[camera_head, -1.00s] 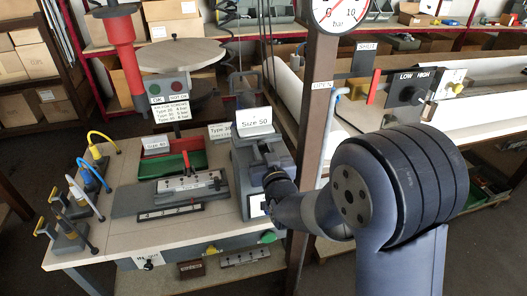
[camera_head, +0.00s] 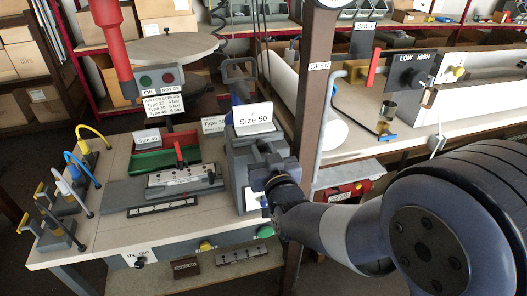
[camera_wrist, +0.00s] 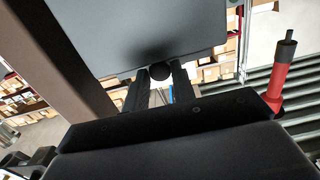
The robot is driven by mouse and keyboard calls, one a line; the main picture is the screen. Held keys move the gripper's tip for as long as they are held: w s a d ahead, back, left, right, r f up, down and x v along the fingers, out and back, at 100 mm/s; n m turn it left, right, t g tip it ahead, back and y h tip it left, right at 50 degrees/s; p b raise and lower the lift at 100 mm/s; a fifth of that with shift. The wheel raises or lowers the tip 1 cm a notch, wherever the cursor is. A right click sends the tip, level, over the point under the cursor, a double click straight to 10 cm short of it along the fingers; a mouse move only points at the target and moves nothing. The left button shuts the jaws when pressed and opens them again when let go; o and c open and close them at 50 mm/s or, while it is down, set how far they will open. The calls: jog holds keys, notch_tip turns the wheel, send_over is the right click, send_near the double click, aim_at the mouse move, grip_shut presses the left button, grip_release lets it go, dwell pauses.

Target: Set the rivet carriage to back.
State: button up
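My gripper (camera_wrist: 160,83) has two dark fingers standing apart, with a round black knob (camera_wrist: 160,71) at their tips below a grey panel (camera_wrist: 150,30). Whether the fingers press on the knob is not clear. In the head view, my wrist reaches the front of a grey machine block (camera_head: 240,165) under a "Size 50" sign (camera_head: 253,118). My own wrist hides the fingertips there. No label reading "rivet carriage" is legible, so I cannot say for certain which part it is or its setting. A plate fixture (camera_head: 184,180) with a red lever lies left of the block.
A brown post (camera_head: 315,100) stands close right of the block, with my arm passing in front of it. A red hanging tool (camera_head: 112,40) is at upper left. Coloured-handled clamps (camera_head: 75,185) line the table's left edge. Red and green bins (camera_head: 165,155) sit behind the fixture.

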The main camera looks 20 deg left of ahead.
jog(key=shift+o, duration=0.7)
jog(key=shift+s+d, duration=0.1)
jog(key=shift+s, duration=0.1)
jog(key=shift+o, duration=1.2)
jog(key=b+v, duration=0.1)
jog(key=v, duration=0.9)
jog(key=shift+s+b, duration=0.35)
jog(key=shift+b, duration=0.05)
jog(key=shift+w+d, duration=0.1)
jog(key=shift+w, duration=0.05)
jog(key=p+x, duration=0.2)
jog(key=x, duration=0.8)
jog(key=shift+w+r, duration=0.1)
jog(key=shift+w, duration=0.25)
jog(key=shift+s, duration=0.15)
